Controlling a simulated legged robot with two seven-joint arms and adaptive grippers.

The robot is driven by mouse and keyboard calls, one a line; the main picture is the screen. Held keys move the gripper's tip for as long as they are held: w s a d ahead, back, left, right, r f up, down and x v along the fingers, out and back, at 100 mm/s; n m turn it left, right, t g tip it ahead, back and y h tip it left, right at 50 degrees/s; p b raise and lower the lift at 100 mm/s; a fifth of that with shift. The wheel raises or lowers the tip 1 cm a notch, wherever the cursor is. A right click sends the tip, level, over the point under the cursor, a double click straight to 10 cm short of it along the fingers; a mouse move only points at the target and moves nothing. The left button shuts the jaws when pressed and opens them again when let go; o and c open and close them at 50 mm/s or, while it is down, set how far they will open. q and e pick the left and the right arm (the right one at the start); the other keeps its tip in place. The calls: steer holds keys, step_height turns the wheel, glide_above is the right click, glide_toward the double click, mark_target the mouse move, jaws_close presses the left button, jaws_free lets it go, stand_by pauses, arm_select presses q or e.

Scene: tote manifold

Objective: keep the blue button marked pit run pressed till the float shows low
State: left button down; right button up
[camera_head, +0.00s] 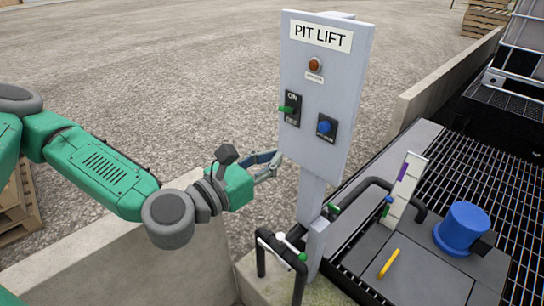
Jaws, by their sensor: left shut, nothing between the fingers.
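The blue button (324,127) sits on a black plate at the lower right of the grey panel (343,80) headed PIT LIFT. The small label below it is too small to read. My left gripper (276,163) is shut and empty, left of the panel and lower than the button; a gap shows between it and the button. A white upright gauge board (405,190) with a purple mark near its top stands right of the panel post. A small blue piece (388,202) is at its left edge; I cannot read its level. My right gripper is out of view.
A green-handled switch (289,109) marked ON and an amber lamp (314,65) are on the panel. Black pipework with green valve handles (283,241) stands at the post's foot. A blue motor (462,228) and yellow handle (388,263) are on the grey cover. A concrete wall (140,260) runs below my arm.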

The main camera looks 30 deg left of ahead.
mark_target(323, 129)
arm_select(q)
steer(key=x, duration=0.3)
steer(key=b+x, duration=0.1)
steer(key=x, duration=0.2)
steer(key=a+b+x, duration=0.1)
steer(key=x, duration=0.3)
steer(key=shift+w, duration=0.15)
steer(key=shift+w+d, duration=1.1)
steer(key=shift+d, duration=0.1)
steer(key=shift+w+d, duration=0.15)
steer(key=shift+d, duration=0.3)
steer(key=shift+a, duration=0.5)
steer(key=shift+w+a+f, duration=0.1)
steer(key=shift+w+a, duration=0.05)
steer(key=shift+a, duration=0.05)
steer(key=shift+w+f+b, duration=0.1)
steer(key=shift+w+b, duration=0.25)
steer(key=shift+b, duration=0.15)
steer(key=shift+w+b, duration=0.3)
steer(key=shift+b, duration=0.05)
steer(key=shift+d, duration=0.15)
steer(key=shift+d+r, duration=0.15)
steer(key=shift+r, duration=0.15)
steer(key=shift+d, duration=0.25)
steer(key=shift+w, duration=0.1)
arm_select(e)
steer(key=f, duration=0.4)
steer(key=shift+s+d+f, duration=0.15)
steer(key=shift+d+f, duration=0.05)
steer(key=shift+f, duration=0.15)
